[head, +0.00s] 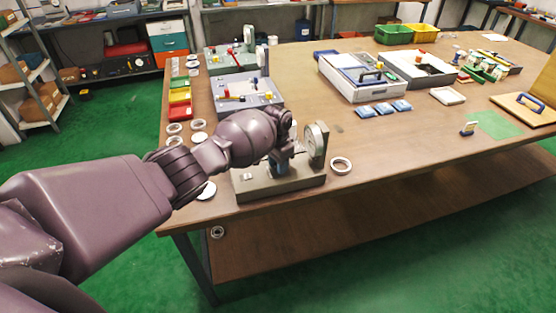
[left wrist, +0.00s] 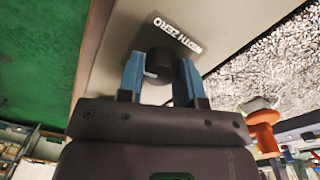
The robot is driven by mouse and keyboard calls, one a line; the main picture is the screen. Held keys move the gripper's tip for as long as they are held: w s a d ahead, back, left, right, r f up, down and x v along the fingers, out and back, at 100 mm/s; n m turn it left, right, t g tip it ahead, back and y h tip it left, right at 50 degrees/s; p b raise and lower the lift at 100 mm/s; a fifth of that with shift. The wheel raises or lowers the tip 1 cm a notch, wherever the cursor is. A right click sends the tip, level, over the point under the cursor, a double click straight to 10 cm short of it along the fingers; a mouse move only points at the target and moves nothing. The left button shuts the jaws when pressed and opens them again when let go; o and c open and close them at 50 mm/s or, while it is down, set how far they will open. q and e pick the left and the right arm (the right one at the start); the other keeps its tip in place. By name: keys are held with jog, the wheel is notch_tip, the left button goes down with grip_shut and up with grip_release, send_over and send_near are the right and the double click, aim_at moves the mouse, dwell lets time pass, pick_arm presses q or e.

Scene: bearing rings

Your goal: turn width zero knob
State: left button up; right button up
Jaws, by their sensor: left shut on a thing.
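The black width zero knob (left wrist: 158,61) shows in the left wrist view, on a light panel beside the printed label "WIDTH ZERO" (left wrist: 178,36). My left gripper (left wrist: 160,72) has its blue fingers on either side of the knob and is shut on it. A small pale mark shows on the knob's side. In the head view, the grey gauge stand (head: 255,187) with a round dial (head: 318,143) stands at the table's near edge. My left arm reaches over it from the left and hides the knob there. My right gripper is in neither view.
A loose metal ring (head: 341,165) lies just right of the stand. More rings (head: 174,128) and coloured trays (head: 180,96) line the left table edge. A grey fixture (head: 248,94) stands behind my arm. The table's near right part (head: 400,155) is clear.

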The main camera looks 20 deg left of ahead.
pick_arm(q)
jog(key=n+p, duration=0.1)
jog(key=n, duration=0.1)
jog(key=shift+r+n, duration=0.15)
jog(key=shift+n, duration=0.25)
jog(key=shift+n+p, duration=0.65)
jog(key=shift+n, duration=1.05)
jog(key=shift+p, duration=0.35)
jog(key=o, duration=0.9)
jog(key=shift+o, duration=0.2)
